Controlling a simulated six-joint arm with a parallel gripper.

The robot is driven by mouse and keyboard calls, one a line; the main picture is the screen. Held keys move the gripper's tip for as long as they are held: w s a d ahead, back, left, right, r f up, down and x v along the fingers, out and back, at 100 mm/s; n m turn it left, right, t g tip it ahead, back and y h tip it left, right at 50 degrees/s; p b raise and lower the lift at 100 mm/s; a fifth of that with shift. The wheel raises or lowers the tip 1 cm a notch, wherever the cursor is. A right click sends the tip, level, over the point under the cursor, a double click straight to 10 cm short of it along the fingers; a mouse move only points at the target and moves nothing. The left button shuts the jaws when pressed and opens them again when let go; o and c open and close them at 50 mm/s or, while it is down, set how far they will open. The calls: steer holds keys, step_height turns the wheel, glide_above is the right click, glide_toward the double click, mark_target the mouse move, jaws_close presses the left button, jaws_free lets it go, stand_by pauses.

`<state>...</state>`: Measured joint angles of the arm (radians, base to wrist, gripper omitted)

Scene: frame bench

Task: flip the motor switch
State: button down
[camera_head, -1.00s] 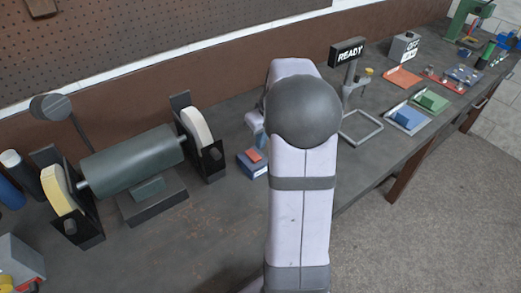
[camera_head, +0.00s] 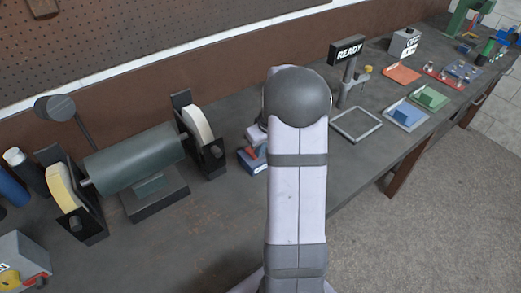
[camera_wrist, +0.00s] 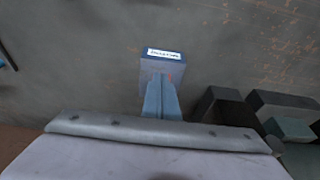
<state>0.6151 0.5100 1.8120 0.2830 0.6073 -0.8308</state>
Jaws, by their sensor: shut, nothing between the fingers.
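A small blue switch box (camera_head: 247,164) with a red part (camera_head: 251,151) on top and a white label on its front stands on the bench, right of the grinder. My gripper (camera_head: 259,138) is low over this box, mostly hidden behind my arm. In the wrist view, the box (camera_wrist: 150,63) shows its label, too blurred to read surely.
The bench grinder (camera_head: 135,160) stands left of the switch box, its near wheel (camera_head: 197,124) close by. A READY sign (camera_head: 347,50) and an empty square frame (camera_head: 357,124) are at right. Trays and a grey box marked OFF (camera_head: 404,42) stand beyond.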

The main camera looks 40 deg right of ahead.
steer(key=shift+s+f+b, duration=0.2)
steer(key=shift+f+b, duration=0.55)
steer(key=shift+b, duration=0.05)
steer(key=shift+r+p, duration=0.35)
steer(key=shift+r, duration=0.1)
steer(key=shift+r+p, duration=0.55)
steer(key=shift+r, duration=0.15)
steer(key=shift+r+p, duration=0.45)
steer(key=shift+r, duration=0.2)
steer(key=s+b+v, duration=0.1)
steer(key=v, duration=1.1)
steer(key=shift+s+b, duration=0.35)
steer(key=shift+s, duration=0.1)
